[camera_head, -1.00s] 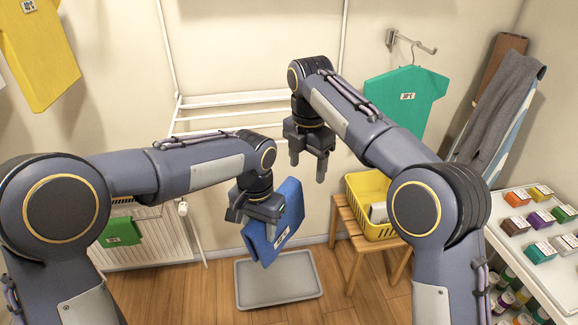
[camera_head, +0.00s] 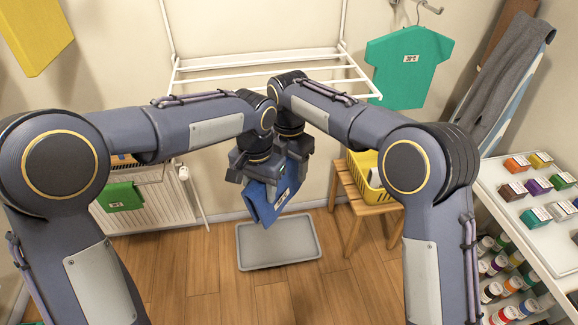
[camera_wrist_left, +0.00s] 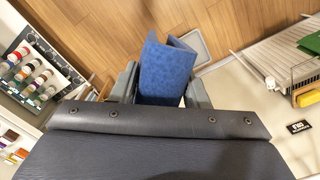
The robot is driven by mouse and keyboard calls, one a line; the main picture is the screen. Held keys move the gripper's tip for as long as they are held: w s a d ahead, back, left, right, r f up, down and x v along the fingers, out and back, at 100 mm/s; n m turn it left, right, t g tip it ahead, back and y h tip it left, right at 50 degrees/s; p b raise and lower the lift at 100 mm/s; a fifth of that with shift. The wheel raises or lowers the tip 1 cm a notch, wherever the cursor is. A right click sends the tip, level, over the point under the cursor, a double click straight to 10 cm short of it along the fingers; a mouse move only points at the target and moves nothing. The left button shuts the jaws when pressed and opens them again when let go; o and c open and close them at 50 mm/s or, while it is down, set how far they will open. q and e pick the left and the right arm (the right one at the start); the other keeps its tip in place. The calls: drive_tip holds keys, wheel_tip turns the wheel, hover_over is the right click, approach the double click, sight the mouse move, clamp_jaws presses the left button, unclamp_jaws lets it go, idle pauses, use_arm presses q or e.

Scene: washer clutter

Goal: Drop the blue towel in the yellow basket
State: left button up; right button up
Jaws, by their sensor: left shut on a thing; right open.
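The blue towel (camera_head: 268,206) hangs folded from my left gripper (camera_head: 254,180), in the air above the grey floor tray. In the left wrist view the towel (camera_wrist_left: 166,72) sits between the two fingers of my left gripper (camera_wrist_left: 160,92). My right gripper (camera_head: 293,158) is open, close beside and behind the left one, at the towel's upper right edge. Whether it touches the towel I cannot tell. The yellow basket (camera_head: 362,168) stands on a wooden stool (camera_head: 352,205) to the right, partly hidden by my right arm.
The grey tray (camera_head: 243,262) lies on the wooden floor. A white drying rack (camera_head: 215,79) is behind my arms. A radiator (camera_head: 160,205) with a green cloth (camera_head: 122,197) stands left. A teal shirt (camera_head: 408,70) hangs at back right. A shelf (camera_head: 510,230) of small containers is at right.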

drive_tip(key=shift+f, duration=0.4)
drive_tip(key=shift+c, duration=0.3)
use_arm(q)
drive_tip(key=shift+o, duration=0.2)
drive_tip(key=shift+w+r, duration=0.1)
drive_tip(key=shift+w, duration=0.05)
use_arm(e)
drive_tip(key=shift+s+d+f, duration=0.1)
drive_tip(key=c, duration=1.1)
use_arm(q)
drive_tip(key=o, duration=1.1)
drive_tip(key=shift+o, duration=0.2)
